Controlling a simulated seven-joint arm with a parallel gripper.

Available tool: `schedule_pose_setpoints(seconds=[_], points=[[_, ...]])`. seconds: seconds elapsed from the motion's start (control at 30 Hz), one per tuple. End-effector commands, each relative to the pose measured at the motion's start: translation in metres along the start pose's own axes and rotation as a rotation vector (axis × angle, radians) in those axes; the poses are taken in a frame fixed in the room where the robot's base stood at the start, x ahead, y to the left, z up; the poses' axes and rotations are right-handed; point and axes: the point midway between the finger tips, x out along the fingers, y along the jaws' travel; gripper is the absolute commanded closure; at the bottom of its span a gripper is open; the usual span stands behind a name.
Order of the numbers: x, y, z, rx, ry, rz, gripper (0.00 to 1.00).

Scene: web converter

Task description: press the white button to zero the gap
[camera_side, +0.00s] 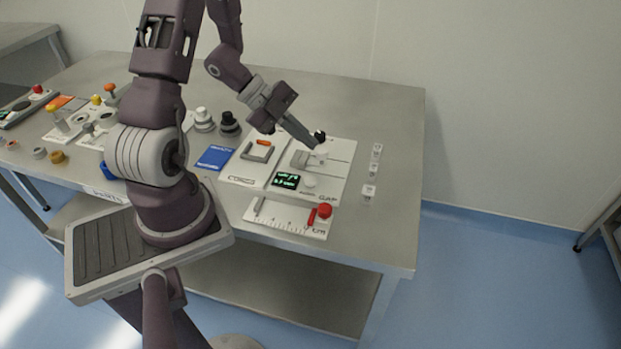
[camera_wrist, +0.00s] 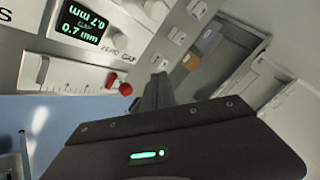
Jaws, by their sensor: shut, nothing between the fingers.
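The white button (camera_side: 309,181) is a small round cap on the white GAP panel (camera_side: 338,186), just right of the dark display (camera_side: 286,181). In the wrist view the white button (camera_wrist: 120,41) stands near the ZERO label, and the display (camera_wrist: 80,23) shows 0.7 mm in green. My gripper (camera_side: 313,143) is shut and empty. It is over the far part of the GAP panel, behind the button in the side view and apart from it. In the wrist view my gripper's fingers (camera_wrist: 159,82) point up the picture, right of and below the button.
A ruler plate (camera_side: 285,220) with a red knob (camera_side: 325,210) lies in front of the panel. A black knob (camera_side: 320,136) shows close to my fingertips. Small clear blocks (camera_side: 369,191) stand right of the panel. Left are a blue card (camera_side: 214,158) and more controls. The table's right side is clear.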

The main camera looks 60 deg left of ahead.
Motion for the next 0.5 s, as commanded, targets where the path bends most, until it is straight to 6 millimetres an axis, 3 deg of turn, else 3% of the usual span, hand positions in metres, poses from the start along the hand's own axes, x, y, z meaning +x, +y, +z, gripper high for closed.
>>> schedule_pose_setpoints(seconds=[0.5], points=[[0.049, 0.036, 0.036, -0.002, 0.0, 0.0, 1.0]])
